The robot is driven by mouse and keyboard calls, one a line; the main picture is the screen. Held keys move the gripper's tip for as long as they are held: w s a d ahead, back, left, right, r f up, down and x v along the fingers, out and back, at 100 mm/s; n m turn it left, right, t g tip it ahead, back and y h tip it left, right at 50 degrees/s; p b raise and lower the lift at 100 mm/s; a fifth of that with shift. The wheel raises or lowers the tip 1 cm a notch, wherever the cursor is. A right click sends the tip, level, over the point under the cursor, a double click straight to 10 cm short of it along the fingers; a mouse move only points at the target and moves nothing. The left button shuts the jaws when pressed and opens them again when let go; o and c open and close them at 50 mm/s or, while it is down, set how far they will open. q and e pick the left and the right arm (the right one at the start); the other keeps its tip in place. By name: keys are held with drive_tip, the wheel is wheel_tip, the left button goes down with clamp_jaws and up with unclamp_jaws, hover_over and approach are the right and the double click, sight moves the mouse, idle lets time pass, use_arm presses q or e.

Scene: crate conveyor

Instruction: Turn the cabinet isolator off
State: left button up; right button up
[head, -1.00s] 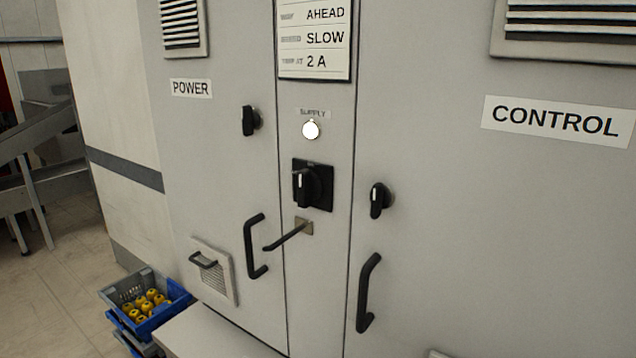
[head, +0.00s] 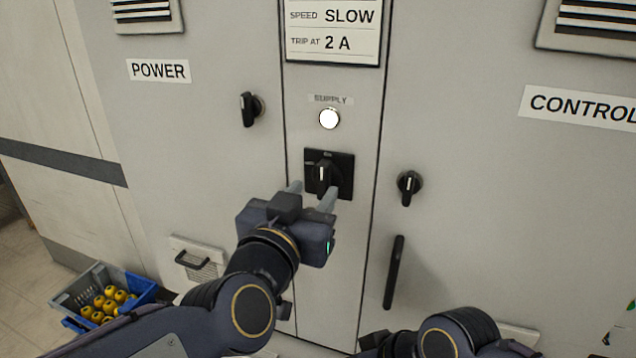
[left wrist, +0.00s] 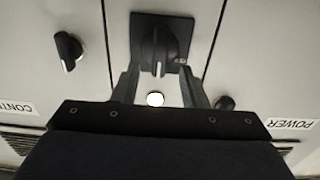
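The cabinet isolator is a black rotary handle (head: 322,178) on a black square plate (head: 343,163), on the narrow middle panel. A white mark on the handle points upright in the head view. My left gripper (head: 312,198) is just below and in front of it, fingers apart. In the left wrist view, turned upside down, the isolator handle (left wrist: 159,52) shows between and beyond the two open fingertips (left wrist: 158,80); no contact is visible. The white supply lamp (head: 329,118) above the isolator looks lit. Part of my right arm shows at the bottom; its fingers cannot be made out.
Black door knobs stand left (head: 249,109) and right (head: 409,186) of the isolator. A vertical pull handle (head: 394,272) is on the CONTROL door. A blue crate (head: 142,296) with yellow items stands on the floor at lower left.

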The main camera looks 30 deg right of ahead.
sight(322, 181)
use_arm(q)
drive_tip(key=shift+x, duration=1.85)
clamp_jaws()
